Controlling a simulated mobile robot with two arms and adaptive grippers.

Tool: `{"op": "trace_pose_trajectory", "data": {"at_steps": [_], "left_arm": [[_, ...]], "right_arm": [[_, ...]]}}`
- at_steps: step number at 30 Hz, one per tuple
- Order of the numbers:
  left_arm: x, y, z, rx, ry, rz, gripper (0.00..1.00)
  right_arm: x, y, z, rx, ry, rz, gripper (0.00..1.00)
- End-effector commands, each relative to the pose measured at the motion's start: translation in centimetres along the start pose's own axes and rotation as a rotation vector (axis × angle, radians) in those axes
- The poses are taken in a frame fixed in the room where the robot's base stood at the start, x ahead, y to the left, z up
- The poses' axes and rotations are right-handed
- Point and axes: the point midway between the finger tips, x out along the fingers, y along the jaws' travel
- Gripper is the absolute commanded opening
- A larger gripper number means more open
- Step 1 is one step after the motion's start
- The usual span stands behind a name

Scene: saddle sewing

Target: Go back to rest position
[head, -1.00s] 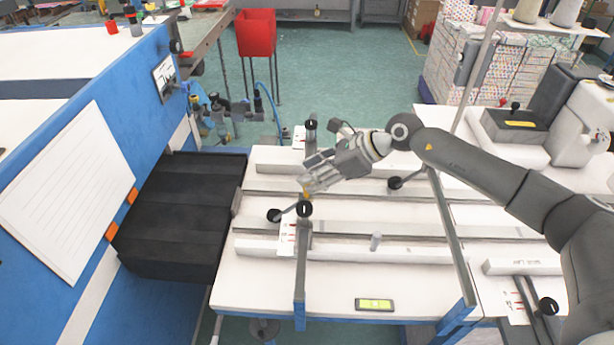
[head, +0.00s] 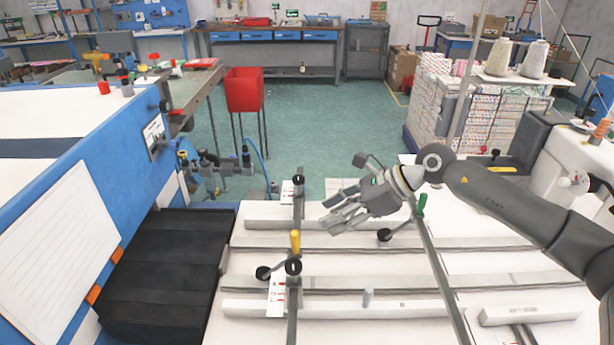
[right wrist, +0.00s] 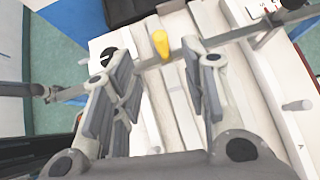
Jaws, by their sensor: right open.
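My right gripper (head: 338,212) is open and empty in the head view, above the back part of the white sewing table (head: 340,329). Its arm comes in from the right. In the right wrist view the two fingers of the right gripper (right wrist: 162,95) stand wide apart with nothing between them. A yellow handle (head: 295,242) stands upright on a clamp lever, left of and below the gripper in the head view, apart from it. The yellow handle also shows beyond the fingertips in the right wrist view (right wrist: 161,44). My left gripper is not in any view.
A black ribbed surface (head: 165,280) and a blue machine (head: 135,160) stand at the left. Round black knobs (head: 293,267) and metal rails rise from the table. A green handle (head: 422,204) is near my wrist. A red bin (head: 244,90) stands behind on open floor.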

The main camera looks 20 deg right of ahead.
Motion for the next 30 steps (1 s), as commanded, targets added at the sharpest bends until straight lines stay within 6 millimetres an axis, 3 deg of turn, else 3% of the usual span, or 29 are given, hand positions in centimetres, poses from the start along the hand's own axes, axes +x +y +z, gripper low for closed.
{"op": "trace_pose_trajectory", "data": {"at_steps": [4, 8, 13, 15, 18, 20, 23, 26, 30], "left_arm": [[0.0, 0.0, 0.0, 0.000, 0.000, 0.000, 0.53], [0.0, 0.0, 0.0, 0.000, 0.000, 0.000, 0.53], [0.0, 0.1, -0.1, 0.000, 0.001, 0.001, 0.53], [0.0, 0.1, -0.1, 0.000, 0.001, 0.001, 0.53], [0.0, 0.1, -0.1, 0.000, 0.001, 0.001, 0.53], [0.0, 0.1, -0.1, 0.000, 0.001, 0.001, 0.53], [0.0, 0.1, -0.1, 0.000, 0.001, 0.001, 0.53], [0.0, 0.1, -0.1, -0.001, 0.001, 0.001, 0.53], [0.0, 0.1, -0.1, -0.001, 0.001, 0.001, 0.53]], "right_arm": [[0.9, 0.8, 0.9, 0.020, -0.047, 0.015, 0.41], [3.7, 3.7, 4.7, 0.124, -0.237, 0.066, 0.41], [5.5, 7.5, 11.5, 0.456, -0.625, 0.153, 0.41], [5.1, 7.9, 13.2, 0.635, -0.774, 0.179, 0.41], [4.1, 7.5, 14.2, 0.921, -0.968, 0.201, 0.41], [3.4, 6.8, 13.8, 1.105, -1.070, 0.204, 0.41], [2.6, 5.4, 11.4, 1.433, -1.216, 0.187, 0.41], [2.5, 4.4, 7.1, 1.781, -1.330, 0.138, 0.41], [3.1, 5.0, -1.3, 2.279, -1.428, 0.002, 0.41]]}}
